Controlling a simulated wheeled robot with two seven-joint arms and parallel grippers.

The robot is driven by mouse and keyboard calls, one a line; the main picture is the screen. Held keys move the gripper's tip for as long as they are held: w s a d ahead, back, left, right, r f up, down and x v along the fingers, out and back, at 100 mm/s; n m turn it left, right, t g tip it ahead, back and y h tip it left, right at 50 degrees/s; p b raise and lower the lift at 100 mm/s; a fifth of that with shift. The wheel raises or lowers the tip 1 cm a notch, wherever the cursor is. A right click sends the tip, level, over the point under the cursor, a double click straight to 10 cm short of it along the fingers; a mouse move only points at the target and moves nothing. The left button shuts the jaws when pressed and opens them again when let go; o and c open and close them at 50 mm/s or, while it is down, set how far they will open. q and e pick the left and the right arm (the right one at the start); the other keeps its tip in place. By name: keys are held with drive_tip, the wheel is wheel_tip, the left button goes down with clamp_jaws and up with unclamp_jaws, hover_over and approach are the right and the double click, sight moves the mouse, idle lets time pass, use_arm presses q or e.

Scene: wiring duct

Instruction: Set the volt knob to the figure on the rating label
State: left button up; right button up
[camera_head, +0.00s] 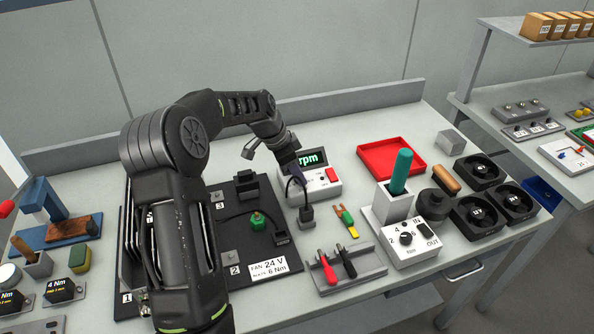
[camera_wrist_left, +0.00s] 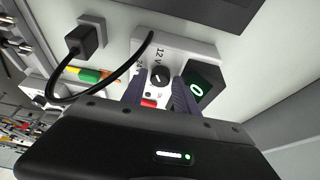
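The supply box (camera_head: 322,184) is light grey, with a red switch and a dark display reading "rpm" in the head view. In the left wrist view its volt knob (camera_wrist_left: 159,76) is round and black, beside the figure "12 V" and a partly covered "2-" figure. My left gripper (camera_head: 297,178) is over the box and hides the knob in the head view. In the wrist view its fingers (camera_wrist_left: 160,90) stand apart on either side of the knob, with a gap visible. The knob's exact pointing is too small to tell. The rating label (camera_head: 268,268) reads "FAN 24 V 6 Nm". My right gripper is out of view.
A black plug (camera_head: 306,214) with a cable stands close to the box.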

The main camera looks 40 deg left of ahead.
use_arm(q)
drive_tip(key=shift+c, duration=0.3)
clamp_jaws()
idle(0.4)
drive_tip(key=shift+d+f+n+y+b, duration=0.1)
drive_tip(key=shift+n+y+b, duration=0.3)
drive_tip(key=shift+n+b, duration=0.75)
drive_tip(key=shift+d+n+t+y+b, duration=0.1)
drive_tip(key=shift+n+t+y+b, duration=0.35)
drive_tip(key=shift+n+b, duration=0.6)
drive_tip(key=n+y, duration=0.1)
drive_tip(key=n, duration=0.2)
drive_tip(key=shift+d+b, duration=0.1)
drive_tip(key=shift+b, duration=0.2)
drive_tip(key=n+y, duration=0.1)
drive_tip(key=n, duration=0.1)
drive_tip(key=n+b, duration=0.1)
drive_tip(key=n, duration=0.1)
drive_tip(key=shift+g+y, duration=0.25)
drive_tip(key=shift+y, duration=0.1)
drive_tip(key=shift+n, duration=0.3)
